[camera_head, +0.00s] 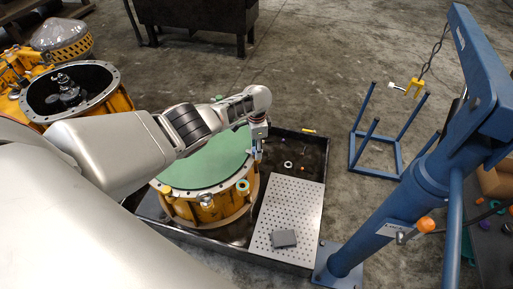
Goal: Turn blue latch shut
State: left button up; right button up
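My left arm reaches in from the left over a yellow round housing with a green top (207,165). Its gripper (257,150) points down at the right rim of this housing. The fingers are too small to tell whether they are open or shut, or whether they touch anything. A small teal ring-shaped part (243,186) sits on the front right rim, just below the gripper in the picture. I cannot make out a blue latch for certain; it may be small or hidden by the gripper. My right gripper is not in view.
The housing stands in a dark tray (312,160) with small loose parts. A perforated metal plate (290,215) carries a grey block (284,238). A blue crane (430,175) rises at the right, with a blue frame stand (376,150) behind it. An open yellow housing (112,104) stands left.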

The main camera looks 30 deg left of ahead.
pick_arm(q)
jog(key=shift+r, duration=0.15)
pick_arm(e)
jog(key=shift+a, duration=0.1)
pick_arm(q)
jog(key=shift+r, duration=0.5)
notch_tip(320, 180, up, 11)
jog(key=shift+f, duration=0.2)
dwell(0.3)
